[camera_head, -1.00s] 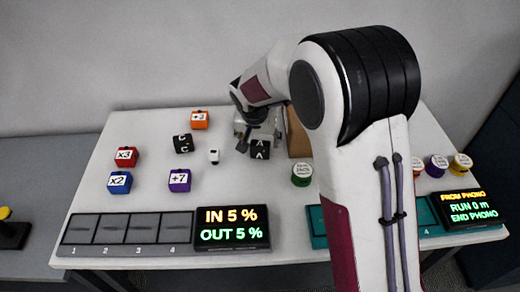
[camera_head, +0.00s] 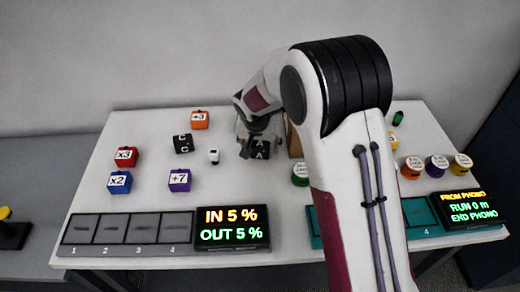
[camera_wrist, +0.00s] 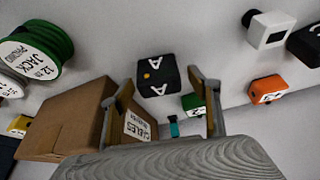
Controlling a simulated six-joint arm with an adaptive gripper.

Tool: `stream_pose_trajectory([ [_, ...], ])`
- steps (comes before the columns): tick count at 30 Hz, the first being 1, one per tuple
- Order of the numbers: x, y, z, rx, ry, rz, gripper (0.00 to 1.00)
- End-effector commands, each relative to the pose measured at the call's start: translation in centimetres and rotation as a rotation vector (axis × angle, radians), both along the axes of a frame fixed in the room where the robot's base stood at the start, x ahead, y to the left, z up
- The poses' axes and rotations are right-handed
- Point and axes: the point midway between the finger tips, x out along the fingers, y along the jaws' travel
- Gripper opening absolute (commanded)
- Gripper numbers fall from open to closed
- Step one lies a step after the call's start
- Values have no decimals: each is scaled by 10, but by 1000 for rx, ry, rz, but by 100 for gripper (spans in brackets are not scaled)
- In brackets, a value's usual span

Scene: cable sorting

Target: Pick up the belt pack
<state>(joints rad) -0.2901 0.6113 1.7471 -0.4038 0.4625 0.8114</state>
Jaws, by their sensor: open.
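No thing in view is labelled belt pack, so I cannot tell for certain which it is. A black box marked A (camera_head: 261,152) is partly hidden by my gripper (camera_head: 256,132) in the head view. In the wrist view the black A box (camera_wrist: 157,76) shows an orange dot and lies beyond my open fingertips (camera_wrist: 160,100), between their lines. Nothing is held. A second black box marked C (camera_head: 183,144) sits to the left. A small white box with a dark face (camera_head: 213,156) stands between them; the wrist view shows it at upper right (camera_wrist: 268,29).
A cardboard box (camera_wrist: 70,120) stands close beside the left finger. A green spool (camera_head: 299,172) is right of my gripper. Orange (camera_head: 200,120), red (camera_head: 126,157), blue (camera_head: 119,182) and purple (camera_head: 179,180) cubes lie left. A numbered grey tray (camera_head: 128,214) is in front.

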Motion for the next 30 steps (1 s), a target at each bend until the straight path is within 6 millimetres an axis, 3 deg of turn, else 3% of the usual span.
stream_pose_trajectory([
  [3, 0, 0, 0, 0, 0, 0, 61],
  [8, 0, 0, 0, 0, 0, 0, 20],
  [9, 0, 0, 0, 0, 0, 0, 16],
  [22, 0, 0, 5, 1, -2, -1, 16],
  [30, 1, 0, 32, 1, -3, -1, 16],
])
